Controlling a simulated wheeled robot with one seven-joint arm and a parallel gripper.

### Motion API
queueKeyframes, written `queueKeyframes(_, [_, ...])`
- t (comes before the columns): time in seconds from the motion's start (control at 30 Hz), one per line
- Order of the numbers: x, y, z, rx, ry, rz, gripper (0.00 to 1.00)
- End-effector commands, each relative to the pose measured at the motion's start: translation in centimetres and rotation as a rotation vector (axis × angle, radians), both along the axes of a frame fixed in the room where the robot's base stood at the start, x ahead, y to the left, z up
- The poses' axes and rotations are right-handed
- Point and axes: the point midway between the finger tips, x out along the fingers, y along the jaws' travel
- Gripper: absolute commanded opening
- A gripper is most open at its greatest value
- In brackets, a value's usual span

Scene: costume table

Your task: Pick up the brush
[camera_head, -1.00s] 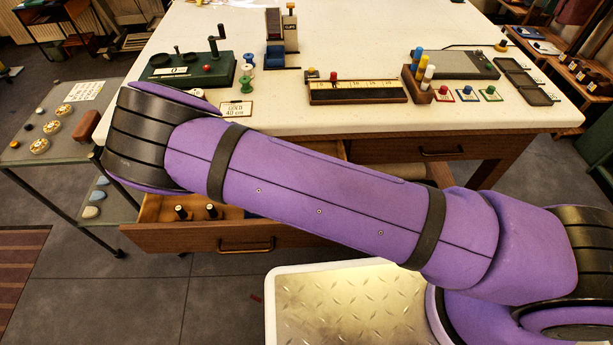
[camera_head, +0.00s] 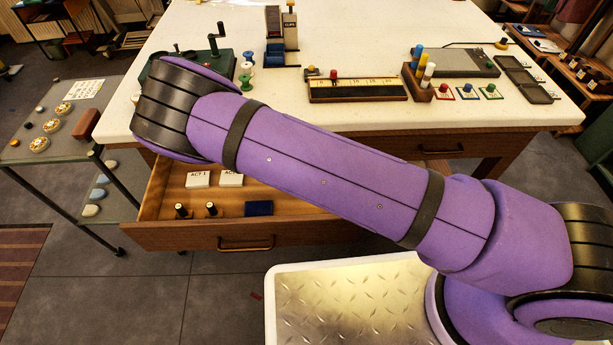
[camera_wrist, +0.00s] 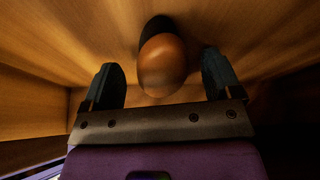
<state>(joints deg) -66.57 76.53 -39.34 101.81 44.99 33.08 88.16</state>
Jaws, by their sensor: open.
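In the wrist view a rounded, smooth brown wooden thing (camera_wrist: 162,65) with a dark part behind it lies between my fingers. It may be the brush, seen end-on; its full shape does not show. My gripper (camera_wrist: 165,75) is open, with one dark finger on each side of this thing and a gap to each. Wooden walls surround it, like the inside of a drawer. In the head view my gripper is hidden behind my arm.
The open drawer (camera_head: 215,238) holds white cards (camera_head: 198,180), black-topped pegs (camera_head: 181,210) and a blue block (camera_head: 258,208). The white tabletop (camera_head: 330,140) carries several tools. A side cart (camera_head: 60,150) with small items, including a brown block (camera_head: 82,124), stands at left.

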Motion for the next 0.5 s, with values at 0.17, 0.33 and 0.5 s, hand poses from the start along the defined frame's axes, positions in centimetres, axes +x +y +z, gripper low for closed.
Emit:
queueKeyframes(0.17, [0.00,-0.04,-0.23,0.000,0.000,0.001,0.84])
queueKeyframes(0.33, [0.00,-0.03,-0.22,0.000,-0.001,0.000,0.66])
queueKeyframes(0.5, [-0.01,-0.01,-0.21,0.001,-0.001,0.000,0.28])
